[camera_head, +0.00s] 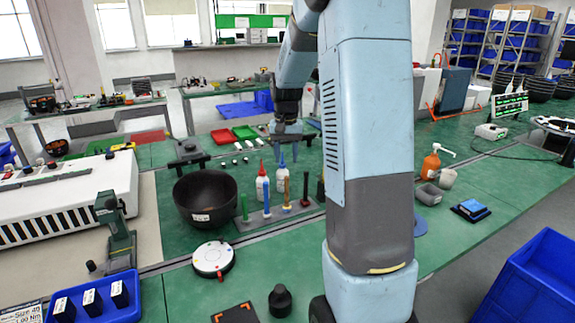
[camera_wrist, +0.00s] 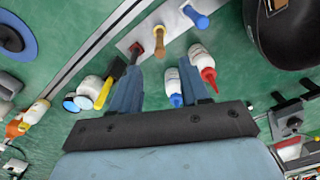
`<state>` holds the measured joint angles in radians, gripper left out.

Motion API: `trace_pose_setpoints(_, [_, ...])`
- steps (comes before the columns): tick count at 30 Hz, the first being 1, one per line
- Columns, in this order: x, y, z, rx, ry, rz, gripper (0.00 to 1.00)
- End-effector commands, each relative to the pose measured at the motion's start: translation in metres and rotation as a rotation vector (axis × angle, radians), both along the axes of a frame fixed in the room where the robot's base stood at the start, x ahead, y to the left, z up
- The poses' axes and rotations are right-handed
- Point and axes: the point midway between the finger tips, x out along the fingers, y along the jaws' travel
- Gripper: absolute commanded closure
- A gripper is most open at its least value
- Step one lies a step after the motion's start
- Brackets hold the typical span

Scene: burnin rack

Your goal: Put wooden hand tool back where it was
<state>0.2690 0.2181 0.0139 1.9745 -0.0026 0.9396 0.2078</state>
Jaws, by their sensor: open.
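The wooden hand tool (camera_head: 286,194) stands upright in a grey metal holder strip (camera_head: 262,222), between a blue-handled tool (camera_head: 267,198) and a dark red one (camera_head: 305,188). In the wrist view the wooden tool (camera_wrist: 159,42) shows at the top middle, ahead of the fingertips and apart from them. My gripper (camera_head: 286,149) is above the bench behind the bottles, fingers pointing down. In the wrist view my gripper (camera_wrist: 158,76) is open, with nothing held between its fingers.
A red-capped bottle (camera_head: 262,182) and a blue-capped bottle (camera_head: 282,178) stand behind the holder strip. A black bowl (camera_head: 205,198) is to the left. A yellow-handled brush (camera_wrist: 104,92) lies near the left finger in the wrist view.

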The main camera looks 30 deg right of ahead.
Motion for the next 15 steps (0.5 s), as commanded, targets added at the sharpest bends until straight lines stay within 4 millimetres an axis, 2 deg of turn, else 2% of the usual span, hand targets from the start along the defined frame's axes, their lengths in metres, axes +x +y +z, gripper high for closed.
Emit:
trace_pose_setpoints(5, [-0.022, 0.018, 0.030, -0.013, -0.046, 0.041, 0.54])
trace_pose_setpoints(15, [-0.080, 0.057, 0.081, -0.040, -0.145, 0.142, 0.54])
